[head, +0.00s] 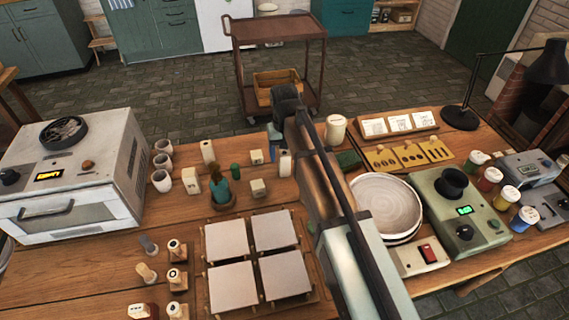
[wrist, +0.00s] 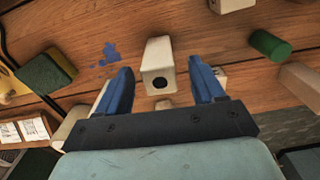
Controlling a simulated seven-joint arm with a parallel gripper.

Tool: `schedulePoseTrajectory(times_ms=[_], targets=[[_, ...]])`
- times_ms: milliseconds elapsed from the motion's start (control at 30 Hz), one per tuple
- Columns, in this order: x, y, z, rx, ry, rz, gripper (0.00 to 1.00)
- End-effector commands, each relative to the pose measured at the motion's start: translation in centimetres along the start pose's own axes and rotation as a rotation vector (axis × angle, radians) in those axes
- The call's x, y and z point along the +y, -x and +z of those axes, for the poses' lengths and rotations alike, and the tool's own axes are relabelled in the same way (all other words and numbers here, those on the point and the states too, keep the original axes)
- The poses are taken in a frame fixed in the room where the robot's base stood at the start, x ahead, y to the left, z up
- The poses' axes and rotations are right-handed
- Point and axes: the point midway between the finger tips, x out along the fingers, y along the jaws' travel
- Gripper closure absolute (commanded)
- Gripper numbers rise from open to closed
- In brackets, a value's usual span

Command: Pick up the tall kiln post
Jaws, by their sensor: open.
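A cream kiln post (wrist: 158,56) with a dark round hole in its end stands between and just beyond my gripper's blue fingers in the wrist view. My gripper (wrist: 160,68) is open and empty, with a gap on each side of the post. In the head view, a cream post (head: 285,163) stands beside my arm, which hides most of my gripper there. Other cream posts stand to its left: a tall one (head: 191,180), another tall one (head: 207,151), and shorter blocks (head: 257,156) and (head: 258,188).
A green cylinder (wrist: 270,45) and a green sponge (wrist: 46,75) lie on either side. Bare wood shows left of the tiles.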

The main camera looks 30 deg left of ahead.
Motion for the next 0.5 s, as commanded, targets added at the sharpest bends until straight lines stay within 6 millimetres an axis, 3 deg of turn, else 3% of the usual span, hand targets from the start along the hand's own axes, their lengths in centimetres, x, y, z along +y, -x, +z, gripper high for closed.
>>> schedulePoseTrajectory(times_ms=[333, 500], targets=[[0.0, -1.5, -0.1, -0.001, 0.000, 0.000, 0.32], [0.1, -3.4, -0.4, -0.001, 0.000, 0.000, 0.32]])
